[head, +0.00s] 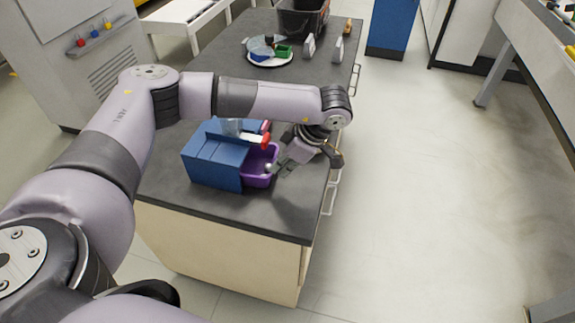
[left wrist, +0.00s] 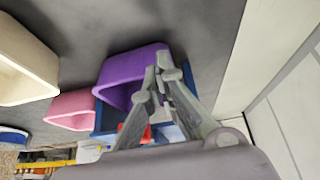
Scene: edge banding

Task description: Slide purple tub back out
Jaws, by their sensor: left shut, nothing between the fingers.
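The purple tub (head: 261,168) sits against the open right side of a blue box (head: 212,158), near the front of the dark bench. In the left wrist view the purple tub (left wrist: 122,70) shows large, with part of the blue box (left wrist: 104,116) behind it. My left gripper (head: 270,170) is shut and empty at the tub's right side. Its fingertips (left wrist: 163,62) overlap the tub's right edge in the wrist view; I cannot tell whether they touch it. My right gripper is not in view.
A pink tub (left wrist: 70,110) and a cream tub (left wrist: 25,65) stand left of the purple tub in the wrist view. Farther back on the bench are a round white plate (head: 270,62) with coloured parts and a black crate (head: 302,20). The bench's right edge is close to my gripper.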

